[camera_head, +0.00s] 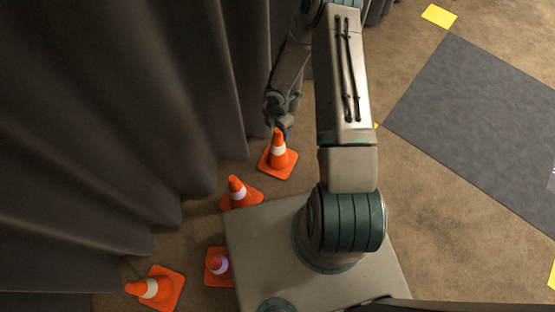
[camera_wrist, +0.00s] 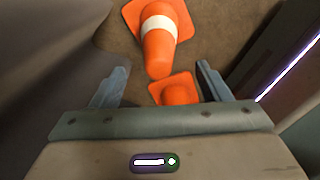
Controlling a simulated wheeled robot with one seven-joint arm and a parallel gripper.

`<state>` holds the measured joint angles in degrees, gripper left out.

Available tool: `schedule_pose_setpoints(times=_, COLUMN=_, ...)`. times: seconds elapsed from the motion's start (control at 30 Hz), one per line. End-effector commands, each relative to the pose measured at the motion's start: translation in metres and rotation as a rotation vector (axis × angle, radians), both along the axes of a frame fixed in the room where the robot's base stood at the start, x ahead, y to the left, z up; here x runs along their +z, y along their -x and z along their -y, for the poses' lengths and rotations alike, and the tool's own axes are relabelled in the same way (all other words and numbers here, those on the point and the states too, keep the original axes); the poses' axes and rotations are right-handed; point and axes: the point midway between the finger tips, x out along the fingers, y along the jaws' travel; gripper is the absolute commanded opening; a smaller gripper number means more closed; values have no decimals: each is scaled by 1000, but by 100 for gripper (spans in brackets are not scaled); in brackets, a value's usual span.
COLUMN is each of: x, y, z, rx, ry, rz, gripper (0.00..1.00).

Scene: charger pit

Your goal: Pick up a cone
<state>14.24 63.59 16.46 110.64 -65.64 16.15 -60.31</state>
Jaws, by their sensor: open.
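Several orange cones with white bands are on the brown floor. In the head view one cone (camera_head: 279,150) stands upright right by my gripper (camera_head: 281,128), which is at its top. A second cone (camera_head: 240,194) is just below it in the picture, beside my base. A third cone (camera_head: 218,265) and a fourth cone (camera_head: 157,288) are farther down. In the wrist view my gripper (camera_wrist: 161,78) is open, its two fingers wide apart. A banded cone (camera_wrist: 159,32) shows beyond the fingers, and part of another cone (camera_wrist: 176,90) shows between them. Neither is gripped.
A dark curtain (camera_head: 100,120) hangs in folds along the left, close to the cones. A grey mat (camera_head: 480,125) with yellow markers (camera_head: 439,15) lies on the right. Open floor shows between my base and the mat.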

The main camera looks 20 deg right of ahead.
Motion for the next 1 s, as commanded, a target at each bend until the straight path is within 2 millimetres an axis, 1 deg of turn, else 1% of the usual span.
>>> schedule_pose_setpoints(times=0.03, x=-10, y=-1, z=-1, rx=2, ry=0, rz=1, gripper=70)
schedule_pose_setpoints(times=0.1, x=-17, y=-1, z=-1, rx=1, ry=0, rz=1, gripper=70)
schedule_pose_setpoints(times=0.27, x=-23, y=-1, z=0, rx=0, ry=0, rz=1, gripper=70)
schedule_pose_setpoints(times=0.37, x=-31, y=-1, z=1, rx=-1, ry=0, rz=0, gripper=70)
schedule_pose_setpoints(times=0.63, x=-70, y=-2, z=2, rx=-1, ry=0, rz=-1, gripper=70)
schedule_pose_setpoints(times=0.7, x=-73, y=-3, z=2, rx=0, ry=1, rz=0, gripper=70)
schedule_pose_setpoints(times=0.9, x=-71, y=-3, z=2, rx=-1, ry=0, rz=1, gripper=70)
schedule_pose_setpoints(times=0.97, x=-71, y=-3, z=2, rx=-1, ry=0, rz=1, gripper=53)
schedule_pose_setpoints(times=1.0, x=-71, y=-3, z=2, rx=-1, ry=0, rz=1, gripper=42)
